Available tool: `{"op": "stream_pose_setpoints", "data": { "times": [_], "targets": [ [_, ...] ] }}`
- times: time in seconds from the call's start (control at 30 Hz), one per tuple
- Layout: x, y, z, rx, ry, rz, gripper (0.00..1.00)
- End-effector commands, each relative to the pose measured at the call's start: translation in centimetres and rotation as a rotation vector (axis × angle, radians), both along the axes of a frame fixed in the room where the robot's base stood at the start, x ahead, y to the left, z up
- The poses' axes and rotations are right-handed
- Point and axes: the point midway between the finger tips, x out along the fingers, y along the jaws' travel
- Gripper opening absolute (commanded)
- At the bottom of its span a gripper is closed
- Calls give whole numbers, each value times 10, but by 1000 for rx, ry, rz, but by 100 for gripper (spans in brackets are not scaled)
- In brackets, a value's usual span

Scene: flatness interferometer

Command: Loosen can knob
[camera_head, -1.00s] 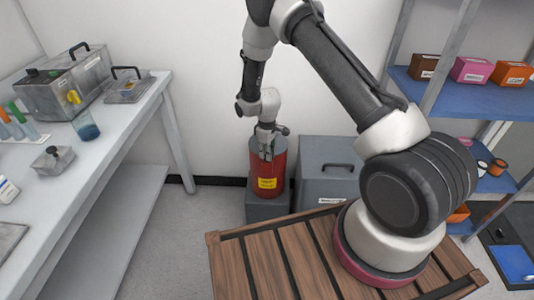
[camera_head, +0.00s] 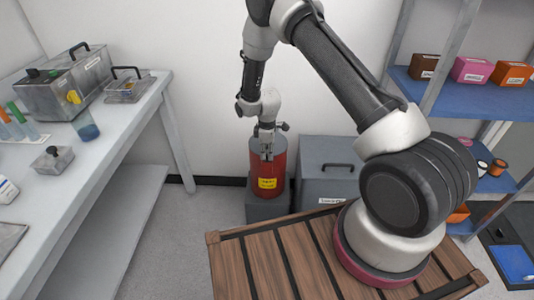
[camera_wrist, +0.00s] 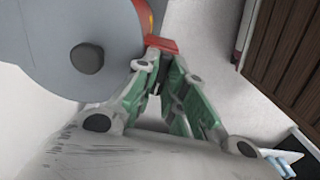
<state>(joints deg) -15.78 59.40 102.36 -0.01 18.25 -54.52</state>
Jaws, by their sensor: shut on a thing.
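A red can (camera_head: 267,186) with a grey top and a yellow label stands upright on a grey block against the back wall. In the wrist view its round grey top (camera_wrist: 45,40) fills the upper left, with a dark round knob (camera_wrist: 87,58) on it. My gripper (camera_head: 266,156) points down at the can's front edge. In the wrist view my gripper (camera_wrist: 157,62) is shut on a small red piece (camera_wrist: 162,44) at the edge of the grey top. The fingers are apart from the dark knob. The fingertips partly hide the red piece.
A grey bin (camera_head: 327,184) with a dark handle stands right of the can. A white bench (camera_head: 105,145) with metal boxes and tubes is at the left. A shelf (camera_head: 450,92) with small boxes is at the right. Floor shows between bench and can.

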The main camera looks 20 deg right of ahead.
Motion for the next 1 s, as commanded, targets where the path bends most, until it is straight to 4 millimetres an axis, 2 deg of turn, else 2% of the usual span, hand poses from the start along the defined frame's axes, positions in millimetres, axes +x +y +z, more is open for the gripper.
{"op": "stream_pose_setpoints", "data": {
  "times": [0.17, 0.2, 0.3, 0.33, 0.67, 0.77, 1.0],
  "targets": [
    [1, 0, 0, 1, -1, -1, 0],
    [1, 0, 0, 1, -1, -1, 14],
    [1, 0, 0, 1, -1, -2, 32],
    [0, 0, 0, 1, -1, -2, 34],
    [1, 0, 3, 1, -1, -2, 34],
    [1, 0, 14, 1, -3, -2, 34],
    [1, 0, 66, 1, -5, -2, 34]
  ]
}}
